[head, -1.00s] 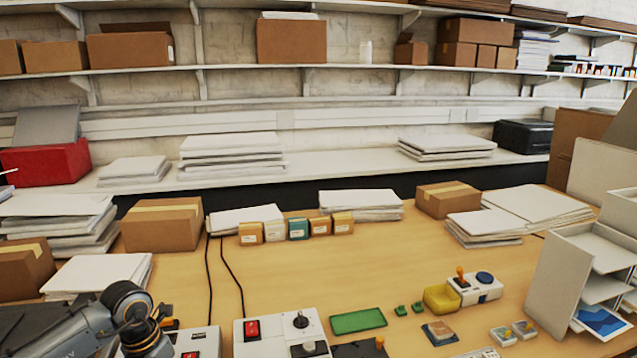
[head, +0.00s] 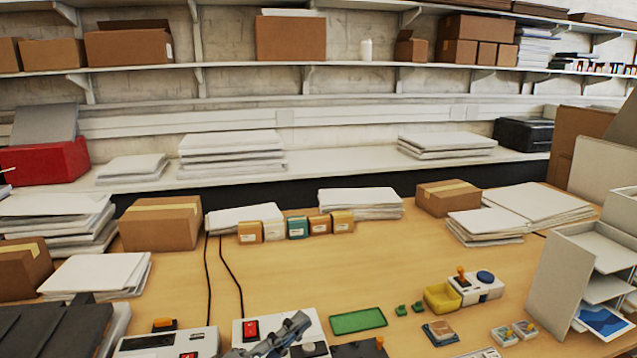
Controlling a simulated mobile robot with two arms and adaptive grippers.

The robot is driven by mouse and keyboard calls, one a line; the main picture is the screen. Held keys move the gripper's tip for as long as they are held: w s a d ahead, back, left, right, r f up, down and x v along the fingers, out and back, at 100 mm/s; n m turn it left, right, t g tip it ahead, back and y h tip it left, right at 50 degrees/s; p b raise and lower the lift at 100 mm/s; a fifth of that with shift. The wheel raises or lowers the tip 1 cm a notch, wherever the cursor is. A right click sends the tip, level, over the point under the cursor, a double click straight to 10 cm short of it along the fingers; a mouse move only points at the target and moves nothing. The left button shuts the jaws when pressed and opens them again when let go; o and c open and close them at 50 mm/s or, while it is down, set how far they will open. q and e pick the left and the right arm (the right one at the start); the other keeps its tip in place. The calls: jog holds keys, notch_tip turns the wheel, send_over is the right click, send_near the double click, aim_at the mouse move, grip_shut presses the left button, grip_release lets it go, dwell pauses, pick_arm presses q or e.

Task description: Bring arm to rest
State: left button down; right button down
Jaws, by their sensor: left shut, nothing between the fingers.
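My left gripper (head: 298,322) shows at the bottom edge, left of centre, as grey linked fingers pointing up and right. It is shut and empty. It is over or just in front of a white control box (head: 273,329) with a red switch (head: 250,329), and it hides part of that box's top. I cannot tell whether it touches the box. The rest of the left arm is mostly below the picture. My right gripper is not in view.
A white panel with a dark display (head: 148,342) and a black sloped unit (head: 55,328) stand at the left. A green mat (head: 358,320), yellow bin (head: 442,298) and white joystick box (head: 476,289) lie at the right. The middle of the table is clear.

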pick_arm(q)
jog(key=s+a+f+n+t+y, duration=0.2)
jog(key=a+f+n+y, duration=0.9)
jog(key=a+n+y, duration=0.6)
jog(key=s+f+n+g, duration=0.5)
jog(key=s+f, duration=0.2)
jog(key=f, duration=0.2)
jog(key=s+f+n+g+h, duration=0.1)
jog(key=s+f+g, duration=0.3)
jog(key=s, duration=0.4)
jog(key=s+f+n+g+h, duration=0.1)
jog(key=s+f+g, duration=0.35)
jog(key=s, duration=0.35)
notch_tip(320, 180, down, 28)
jog(key=s+f+b, duration=0.1)
jog(key=s+b, duration=0.1)
jog(key=b, duration=0.3)
jog(key=s+a+f+g+b, duration=0.1)
jog(key=s+f, duration=0.7)
jog(key=f, duration=0.2)
jog(key=s+a+f+g+b, duration=0.1)
jog(key=s+f+b, duration=0.1)
jog(key=s+f, duration=0.6)
notch_tip(320, 180, down, 3)
jog(key=shift+s+a+r+y, duration=0.2)
jog(key=shift+s+a+y, duration=0.1)
jog(key=shift+s+a, duration=0.05)
